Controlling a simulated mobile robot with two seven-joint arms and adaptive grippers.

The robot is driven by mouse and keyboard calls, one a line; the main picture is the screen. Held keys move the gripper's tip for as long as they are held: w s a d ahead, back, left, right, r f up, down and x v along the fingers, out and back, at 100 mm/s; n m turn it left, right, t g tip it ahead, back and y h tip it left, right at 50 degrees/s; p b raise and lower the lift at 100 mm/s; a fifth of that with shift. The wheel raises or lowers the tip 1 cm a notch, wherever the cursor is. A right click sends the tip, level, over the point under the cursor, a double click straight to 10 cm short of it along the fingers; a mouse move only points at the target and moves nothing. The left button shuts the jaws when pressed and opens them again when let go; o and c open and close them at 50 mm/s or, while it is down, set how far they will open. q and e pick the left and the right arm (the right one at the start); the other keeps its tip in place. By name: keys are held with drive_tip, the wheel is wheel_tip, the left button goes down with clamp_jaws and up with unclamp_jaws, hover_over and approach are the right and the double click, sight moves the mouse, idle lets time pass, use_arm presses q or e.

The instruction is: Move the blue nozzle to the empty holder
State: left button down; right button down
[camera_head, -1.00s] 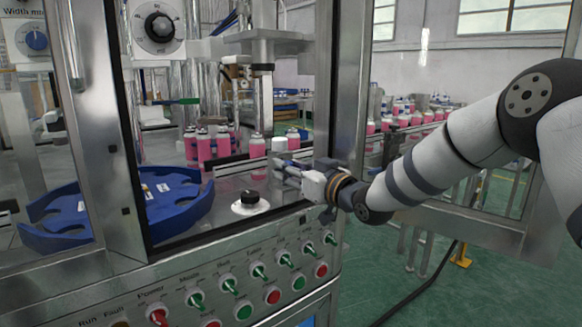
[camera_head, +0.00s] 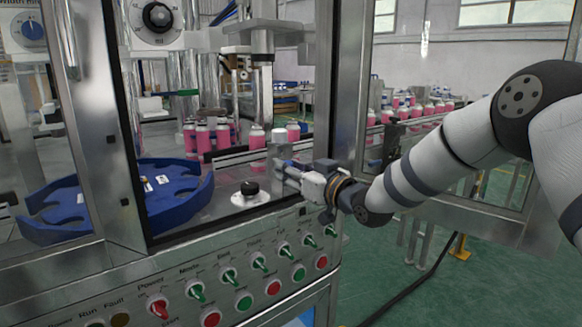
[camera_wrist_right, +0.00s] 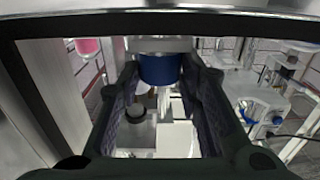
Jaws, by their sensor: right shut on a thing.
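My right gripper (camera_head: 284,172) reaches in from the right through the machine's open front, just above its deck. In the right wrist view, the blue nozzle (camera_wrist_right: 160,69) sits between the fingertips of my right gripper (camera_wrist_right: 161,80), which are shut on it. In the head view the nozzle is small, with only a bluish patch at the fingertips. A white cylinder (camera_head: 279,136) stands just behind the fingertips. I cannot make out the empty holder with certainty. My left gripper is out of view.
A black knob on a white disc (camera_head: 249,188) stands on the deck left of the gripper. A blue curved guide (camera_head: 180,200) lies farther left. Metal door posts (camera_head: 343,90) frame the opening close to my right arm.

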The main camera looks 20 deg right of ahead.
drive_tip(key=c, duration=1.1)
unclamp_jaws()
drive_tip(key=shift+o, duration=0.2)
drive_tip(key=v, duration=1.2)
